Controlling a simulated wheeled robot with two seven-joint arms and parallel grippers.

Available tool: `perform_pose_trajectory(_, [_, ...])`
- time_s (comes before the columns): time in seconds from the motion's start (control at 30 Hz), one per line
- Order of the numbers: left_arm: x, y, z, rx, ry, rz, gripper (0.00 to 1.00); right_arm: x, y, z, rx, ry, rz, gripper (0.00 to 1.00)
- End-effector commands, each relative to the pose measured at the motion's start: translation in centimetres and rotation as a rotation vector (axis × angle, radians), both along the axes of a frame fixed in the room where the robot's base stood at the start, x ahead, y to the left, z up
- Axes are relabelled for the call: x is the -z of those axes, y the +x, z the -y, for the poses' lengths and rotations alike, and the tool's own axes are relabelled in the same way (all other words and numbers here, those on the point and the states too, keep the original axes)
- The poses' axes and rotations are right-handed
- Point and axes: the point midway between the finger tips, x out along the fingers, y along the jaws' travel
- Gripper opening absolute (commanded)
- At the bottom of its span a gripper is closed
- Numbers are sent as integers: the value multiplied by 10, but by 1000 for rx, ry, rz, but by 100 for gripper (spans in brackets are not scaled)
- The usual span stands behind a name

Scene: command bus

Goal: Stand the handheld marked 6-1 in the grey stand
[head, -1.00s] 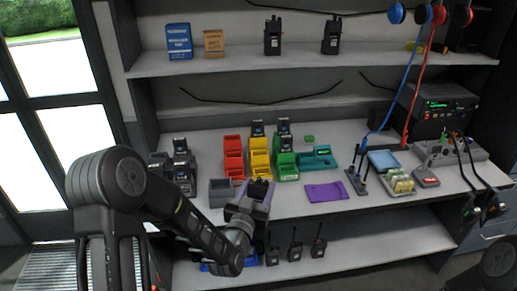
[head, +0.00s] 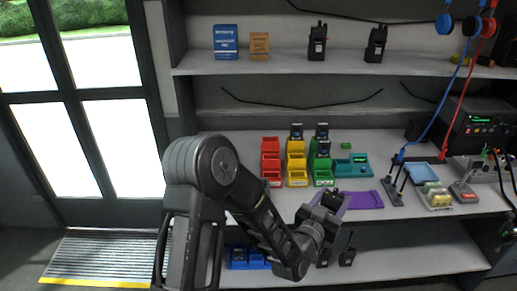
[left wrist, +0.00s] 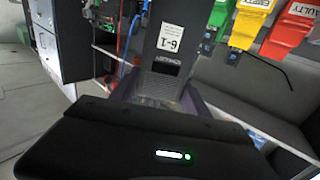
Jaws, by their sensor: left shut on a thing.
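My left gripper (head: 330,204) is shut on a dark handheld (left wrist: 168,65), held in front of the shelf's counter edge. In the left wrist view a white label on the handheld reads 6-1. The left gripper's fingers (left wrist: 158,99) grip it from both sides. In the head view the handheld is small and dark, and partly hidden by the gripper. No grey stand shows clearly now. A grey holder seen earlier left of the gripper is hidden behind my left arm. My right gripper is not in view.
Red (head: 271,165), yellow (head: 297,172) and green bins (head: 323,172) stand on the counter, some holding handhelds. A blue tray (head: 247,264) sits on the lower shelf.

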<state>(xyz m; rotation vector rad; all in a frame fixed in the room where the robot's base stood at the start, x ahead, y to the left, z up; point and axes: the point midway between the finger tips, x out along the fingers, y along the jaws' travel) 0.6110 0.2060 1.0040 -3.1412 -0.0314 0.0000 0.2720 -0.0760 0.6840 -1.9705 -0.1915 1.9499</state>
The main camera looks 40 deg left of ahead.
Motion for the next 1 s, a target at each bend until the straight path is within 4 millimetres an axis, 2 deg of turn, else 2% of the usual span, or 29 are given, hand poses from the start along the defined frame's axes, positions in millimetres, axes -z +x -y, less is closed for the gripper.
perform_pose_trajectory(0.17, [1,12,-32,-75,1,7,0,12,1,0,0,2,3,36])
perform_pose_trajectory(0.27, [0,21,-59,-139,0,8,0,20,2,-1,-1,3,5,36])
perform_pose_trajectory(0.37, [-2,29,-95,-221,1,9,0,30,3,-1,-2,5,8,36])
perform_pose_trajectory(0.5, [-9,37,-154,-354,-1,9,0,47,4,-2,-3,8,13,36])
perform_pose_trajectory(0.7, [-25,36,-228,-517,-4,8,0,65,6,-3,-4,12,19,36])
perform_pose_trajectory(0.83, [-34,32,-258,-583,-3,5,0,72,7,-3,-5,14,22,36])
perform_pose_trajectory(1.0, [-42,28,-277,-624,-4,2,0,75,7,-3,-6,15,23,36])
